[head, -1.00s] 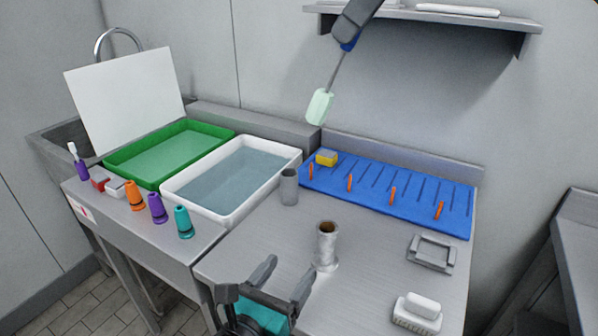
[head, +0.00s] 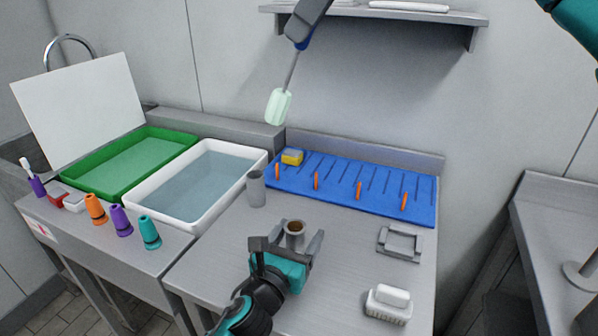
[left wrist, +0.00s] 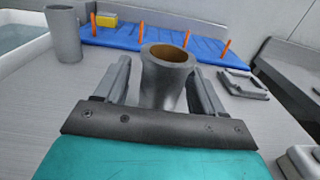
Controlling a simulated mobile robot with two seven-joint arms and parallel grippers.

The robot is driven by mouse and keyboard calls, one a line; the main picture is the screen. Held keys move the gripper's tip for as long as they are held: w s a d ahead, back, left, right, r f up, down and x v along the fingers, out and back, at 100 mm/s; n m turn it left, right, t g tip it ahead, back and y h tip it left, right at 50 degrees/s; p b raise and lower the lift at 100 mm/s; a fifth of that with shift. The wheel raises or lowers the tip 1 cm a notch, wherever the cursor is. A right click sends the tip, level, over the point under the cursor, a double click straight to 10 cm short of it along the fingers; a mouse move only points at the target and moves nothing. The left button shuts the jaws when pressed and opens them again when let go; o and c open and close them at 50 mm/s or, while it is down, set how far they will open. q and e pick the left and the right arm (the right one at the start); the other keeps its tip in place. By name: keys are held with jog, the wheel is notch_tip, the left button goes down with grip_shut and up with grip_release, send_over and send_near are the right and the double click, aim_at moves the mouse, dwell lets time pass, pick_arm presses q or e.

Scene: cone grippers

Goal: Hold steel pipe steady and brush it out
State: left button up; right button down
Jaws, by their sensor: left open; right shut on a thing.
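The steel pipe (head: 294,228) stands upright on the steel table, with a brownish inside at its open top. My left gripper (head: 285,243) is open around it; in the left wrist view the pipe (left wrist: 166,80) stands between the two spread fingers (left wrist: 160,85), with gaps visible at the sides. My right gripper (head: 303,30) is shut on the handle of a bottle brush (head: 279,106), whose pale green head hangs down in the air above the table's back edge. The pipe's lower part is hidden by my left gripper in the head view.
A second grey tube (head: 256,188) stands by the white water tub (head: 190,222). A blue mat (head: 420,214) with orange pegs and a yellow sponge (head: 292,157) lies behind. A grey frame (head: 399,244) and a white-handled scrub brush (head: 388,304) are at right. Coloured cones (head: 149,232) stand left.

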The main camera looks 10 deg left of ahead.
pick_arm(q)
jog(key=shift+w+d, duration=0.1)
jog(key=shift+w, duration=0.2)
jog(key=shift+c, duration=0.4)
grip_shut()
dwell(0.6)
jog(key=shift+n+y, duration=0.3)
jog(key=shift+y, duration=0.2)
